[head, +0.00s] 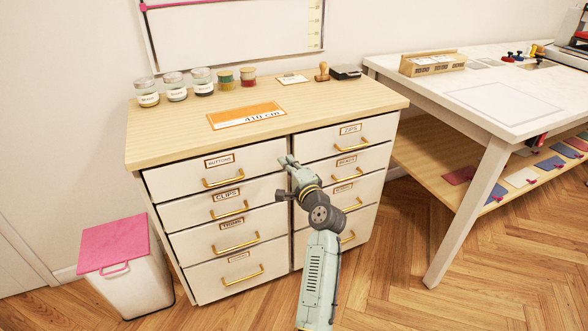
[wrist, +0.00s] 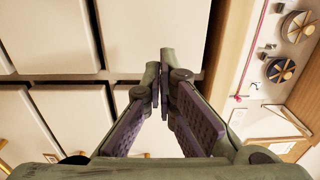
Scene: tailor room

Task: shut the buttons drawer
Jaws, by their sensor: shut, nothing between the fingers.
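The buttons drawer (head: 215,169) is the top drawer in the left column of the cabinet, with a label and a brass handle (head: 223,177). Its front looks roughly in line with the drawers below, with a dark gap above it; I cannot tell exactly how far it stands out. My gripper (head: 287,160) is in front of the cabinet, near the right end of this drawer and the seam between the columns. Its fingers (wrist: 164,92) are shut and empty in the wrist view. Pale drawer fronts (wrist: 150,35) fill the wrist view's left and middle. Contact is not clear.
The clips drawer (head: 190,213) is below and the zips drawer (head: 320,145) to the right. Jars (head: 174,87) and spools stand on the cabinet top (head: 155,133). A pink-lidded bin (head: 120,275) stands left, a white table (head: 400,80) right. Floor in front is free.

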